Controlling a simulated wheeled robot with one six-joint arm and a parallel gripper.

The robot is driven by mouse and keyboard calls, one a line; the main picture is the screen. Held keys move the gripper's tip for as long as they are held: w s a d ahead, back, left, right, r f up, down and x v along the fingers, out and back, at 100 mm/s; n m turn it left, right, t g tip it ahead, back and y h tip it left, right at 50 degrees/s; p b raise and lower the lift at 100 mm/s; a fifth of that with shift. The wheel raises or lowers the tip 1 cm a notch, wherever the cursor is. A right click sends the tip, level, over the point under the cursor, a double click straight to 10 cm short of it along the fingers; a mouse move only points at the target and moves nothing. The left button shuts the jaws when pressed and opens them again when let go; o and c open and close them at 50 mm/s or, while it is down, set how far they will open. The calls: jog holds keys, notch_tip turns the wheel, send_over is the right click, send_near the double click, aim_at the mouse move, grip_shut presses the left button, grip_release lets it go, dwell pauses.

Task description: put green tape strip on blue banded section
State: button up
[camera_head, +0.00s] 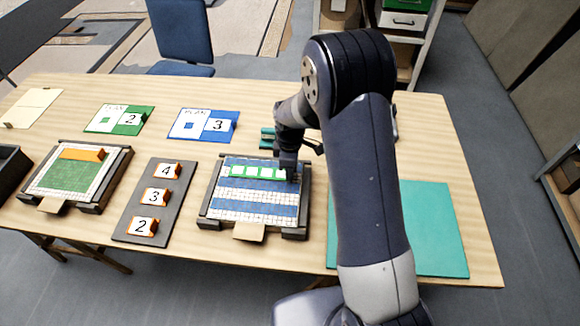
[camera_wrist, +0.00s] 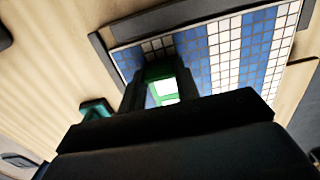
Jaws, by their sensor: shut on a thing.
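The green tape strip (camera_head: 243,171), green with pale squares, lies along the top blue band of the blue-and-white banded panel (camera_head: 252,212) in the head view. My gripper (camera_head: 289,171) is shut on the strip's right end. In the wrist view the strip (camera_wrist: 163,88) shows between the two dark fingers, over the panel's blue and white tiles (camera_wrist: 230,50). I cannot tell whether the strip touches the panel or is just above it. Part of its right end is hidden by the fingers.
More green pieces (camera_head: 268,137) lie behind my gripper. A grey board (camera_head: 130,222) with numbered orange blocks stands left of the panel, then a green-and-white panel (camera_head: 66,178) with an orange strip. Plan cards (camera_head: 190,124) lie behind. A teal mat (camera_head: 430,225) is at right.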

jog(key=shift+f+b, duration=0.25)
jog(key=shift+b, duration=0.05)
jog(key=o, duration=0.9)
jog(key=shift+r, duration=0.1)
notch_tip(320, 180, up, 12)
jog(key=shift+r+b, duration=0.2)
jog(key=shift+b, duration=0.2)
